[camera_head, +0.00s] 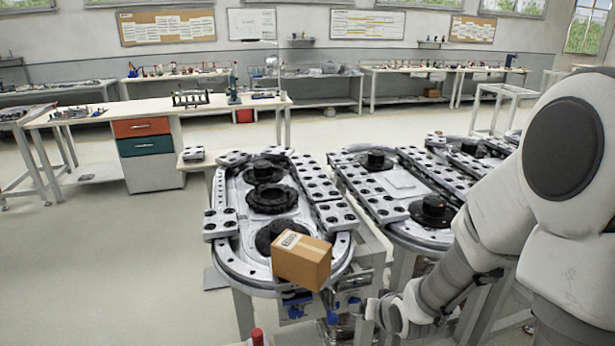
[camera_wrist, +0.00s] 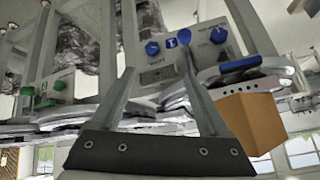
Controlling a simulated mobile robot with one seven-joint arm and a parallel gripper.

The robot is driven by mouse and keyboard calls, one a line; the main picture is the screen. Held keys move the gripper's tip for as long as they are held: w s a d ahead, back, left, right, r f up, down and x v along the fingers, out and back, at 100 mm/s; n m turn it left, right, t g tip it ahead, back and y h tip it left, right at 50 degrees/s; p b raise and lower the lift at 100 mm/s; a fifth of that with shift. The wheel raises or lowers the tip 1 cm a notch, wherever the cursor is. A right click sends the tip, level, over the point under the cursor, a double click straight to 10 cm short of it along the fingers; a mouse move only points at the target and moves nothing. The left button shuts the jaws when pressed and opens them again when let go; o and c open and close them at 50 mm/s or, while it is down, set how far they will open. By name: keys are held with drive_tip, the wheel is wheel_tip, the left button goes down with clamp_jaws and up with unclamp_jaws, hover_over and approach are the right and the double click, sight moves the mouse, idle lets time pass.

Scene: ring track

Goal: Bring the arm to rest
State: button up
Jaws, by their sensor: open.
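My arm (camera_head: 480,250) comes in from the right in the head view and reaches down in front of the ring tracks. My gripper (camera_wrist: 158,72) shows in the wrist view with its two fingers spread and nothing between them. In the head view, the gripper end sits low, at the near right of the left ring track (camera_head: 222,258). A cardboard box (camera_head: 301,262) with a white label rests on the near end of that track, tilted in the picture. The box also shows in the wrist view (camera_wrist: 254,124), beside the right finger and apart from it.
Another ring track (camera_head: 402,180) stands close on the right. Track legs and a panel with blue knobs (camera_wrist: 172,44) are close to the gripper in the wrist view. A workbench (camera_head: 110,115) with drawers stands back left. The floor at left (camera_head: 90,260) is clear.

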drive_tip(key=s+d+r+n+g+h+p, duration=0.1)
drive_tip(key=s+r, duration=0.3)
drive_tip(key=r, duration=0.4)
drive_tip(key=s+d+r+h+p, duration=0.1)
drive_tip(key=s+r, duration=0.2)
drive_tip(key=r, duration=0.4)
drive_tip(key=s+a+r+n+g+p, duration=0.1)
drive_tip(key=s+r+p, duration=0.1)
drive_tip(key=s+r, duration=0.7)
drive_tip(key=s, duration=0.3)
drive_tip(key=shift+s+a+r+y, duration=0.2)
drive_tip(key=shift+s+r+y, duration=0.1)
drive_tip(key=shift+y, duration=0.1)
wheel_tip(320, 180, down, 29)
drive_tip(key=a+b, duration=0.1)
drive_tip(key=b, duration=2.8)
